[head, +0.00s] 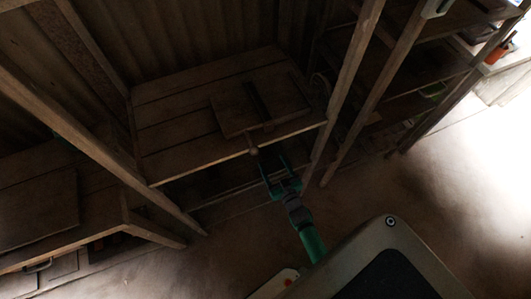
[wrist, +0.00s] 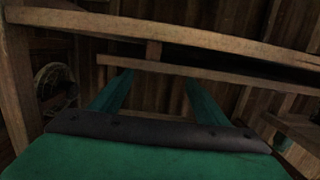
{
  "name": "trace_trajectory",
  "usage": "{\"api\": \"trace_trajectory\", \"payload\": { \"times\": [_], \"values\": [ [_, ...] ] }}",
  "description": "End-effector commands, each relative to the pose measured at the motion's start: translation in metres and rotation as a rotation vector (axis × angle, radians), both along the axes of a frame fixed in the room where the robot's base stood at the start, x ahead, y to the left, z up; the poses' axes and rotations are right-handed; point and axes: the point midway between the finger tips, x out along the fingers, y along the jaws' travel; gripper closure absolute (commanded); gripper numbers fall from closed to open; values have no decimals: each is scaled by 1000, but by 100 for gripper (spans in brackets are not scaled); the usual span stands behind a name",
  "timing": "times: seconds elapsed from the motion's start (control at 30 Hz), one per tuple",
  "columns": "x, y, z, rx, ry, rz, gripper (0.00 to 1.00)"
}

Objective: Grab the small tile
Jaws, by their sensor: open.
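My gripper (head: 273,164) is open and empty, its two green fingers apart just in front of the wooden bench's front edge. The fingers also show in the wrist view (wrist: 157,80), pointing towards wooden beams with nothing between them. A flat board with a dark slot, perhaps the tile press (head: 232,112), lies on the wooden bench (head: 165,100). A short rounded handle (head: 252,143) sticks out at the bench front, close to the fingertips. I cannot make out a small tile for sure in either view; the scene is dark.
Wooden posts (head: 345,85) stand on both sides of the bench. A second bench (head: 60,215) is at the left, with flat pieces beneath it. Shelves (head: 400,75) stand at the right. The floor (head: 420,190) at the right is clear. A round wheel (wrist: 55,88) shows at left in the wrist view.

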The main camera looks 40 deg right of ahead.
Motion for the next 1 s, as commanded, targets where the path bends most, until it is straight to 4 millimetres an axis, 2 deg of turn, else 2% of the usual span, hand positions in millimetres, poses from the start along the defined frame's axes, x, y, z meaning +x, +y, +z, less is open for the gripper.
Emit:
{"api": "trace_trajectory", "payload": {
  "times": [0.13,0.3,0.43,0.73,0.77,0.93,1.0],
  "values": [
    [21,1,-3,1,-1,3,32],
    [36,-3,-5,-1,-1,2,32],
    [43,-5,-6,0,-1,1,32],
    [44,-6,-6,0,-1,0,32],
    [44,-6,-6,0,-1,0,37],
    [44,-6,-6,0,-1,0,77],
    [44,-6,-6,0,-1,0,79]
  ]
}}
